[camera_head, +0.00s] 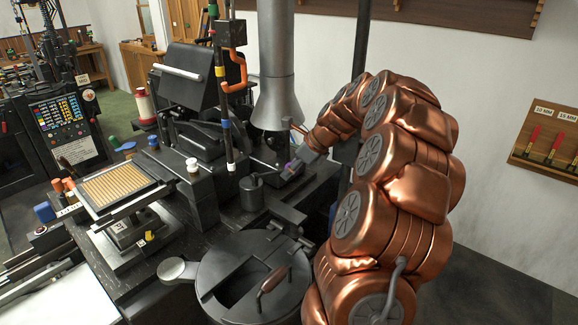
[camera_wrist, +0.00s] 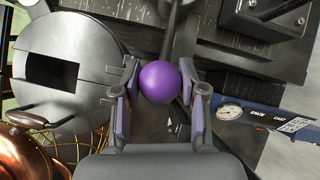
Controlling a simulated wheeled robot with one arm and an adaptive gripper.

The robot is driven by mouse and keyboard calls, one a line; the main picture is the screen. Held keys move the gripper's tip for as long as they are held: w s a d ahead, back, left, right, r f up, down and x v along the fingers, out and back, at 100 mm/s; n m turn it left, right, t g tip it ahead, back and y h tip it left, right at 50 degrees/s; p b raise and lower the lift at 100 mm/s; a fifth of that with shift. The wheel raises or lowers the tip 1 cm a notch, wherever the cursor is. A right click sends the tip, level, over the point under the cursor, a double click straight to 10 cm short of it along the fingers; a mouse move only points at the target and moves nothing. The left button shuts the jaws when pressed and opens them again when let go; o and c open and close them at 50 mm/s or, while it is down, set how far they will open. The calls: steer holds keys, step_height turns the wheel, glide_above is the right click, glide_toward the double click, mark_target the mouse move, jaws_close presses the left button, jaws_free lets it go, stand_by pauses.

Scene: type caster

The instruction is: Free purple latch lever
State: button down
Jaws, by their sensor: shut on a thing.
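The purple latch lever's ball knob (camera_wrist: 160,82) sits between the two fingers of my gripper (camera_wrist: 160,95) in the wrist view. A dark rod (camera_wrist: 177,35) runs from the knob toward the top of the picture. My gripper is shut on the knob, with purple pads on both sides of it. In the head view my gripper (camera_head: 292,166) reaches down to the machine beneath the grey hood. Only a small bit of purple shows there, and the rest of the lever is hidden.
A round dark pot with a slotted lid (camera_head: 225,270) stands in front of the gripper. A grey exhaust hood (camera_head: 275,80) hangs just above. A blue gauge bar (camera_wrist: 255,115) lies right of the fingers. A matrix tray (camera_head: 118,187) stands at left.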

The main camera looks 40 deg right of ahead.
steer(key=shift+r, duration=0.2)
steer(key=c, duration=0.6)
jaws_free()
steer(key=shift+w, duration=0.1)
steer(key=shift+c, duration=0.2)
steer(key=v, duration=1.2)
steer(key=shift+a, duration=0.1)
